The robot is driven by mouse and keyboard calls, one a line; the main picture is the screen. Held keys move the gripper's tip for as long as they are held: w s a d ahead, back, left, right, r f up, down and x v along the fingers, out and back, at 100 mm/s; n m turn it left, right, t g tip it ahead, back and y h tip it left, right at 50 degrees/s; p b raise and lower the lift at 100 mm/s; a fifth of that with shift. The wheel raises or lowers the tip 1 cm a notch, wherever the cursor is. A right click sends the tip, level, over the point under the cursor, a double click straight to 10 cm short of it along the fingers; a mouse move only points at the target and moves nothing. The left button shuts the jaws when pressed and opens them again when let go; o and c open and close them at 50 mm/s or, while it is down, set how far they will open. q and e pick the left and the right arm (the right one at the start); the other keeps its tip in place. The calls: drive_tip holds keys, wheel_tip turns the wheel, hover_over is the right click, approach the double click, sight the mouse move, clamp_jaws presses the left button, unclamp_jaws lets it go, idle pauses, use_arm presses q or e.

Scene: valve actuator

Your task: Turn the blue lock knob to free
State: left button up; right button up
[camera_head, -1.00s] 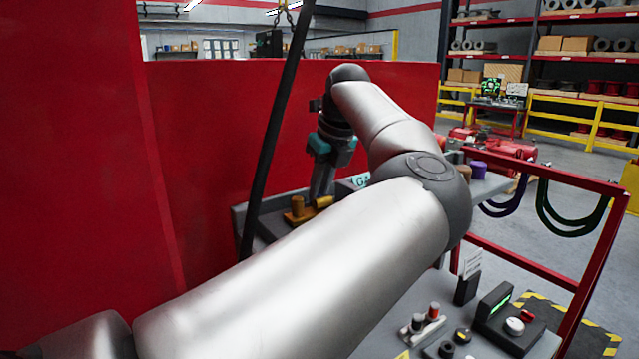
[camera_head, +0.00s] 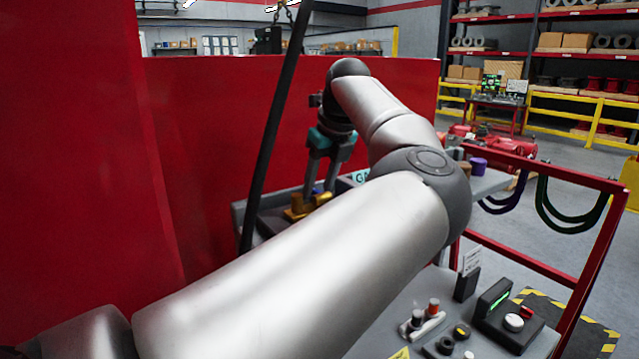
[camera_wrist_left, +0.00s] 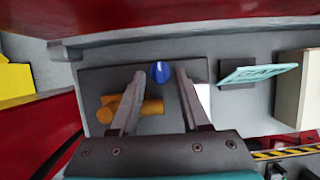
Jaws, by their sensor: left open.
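The blue lock knob (camera_wrist_left: 161,72) sits on a dark plate (camera_wrist_left: 92,84) in the left wrist view. In the head view only a small blue patch (camera_head: 318,187) of it shows between the fingers. My left gripper (camera_head: 321,188) is open above the plate. In the left wrist view its fingertips (camera_wrist_left: 160,74) lie on either side of the knob, with a gap on both sides; whether they are down at its height I cannot tell. My right gripper is in neither view.
An orange-yellow fitting (camera_wrist_left: 150,107) lies close beside the knob, partly behind a finger. A dark slanted bar (camera_head: 272,130) and red panels (camera_head: 215,130) are near the arm. A control panel (camera_head: 395,335) is at the lower right.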

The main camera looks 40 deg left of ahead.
use_arm(q)
drive_tip(key=v, duration=1.5)
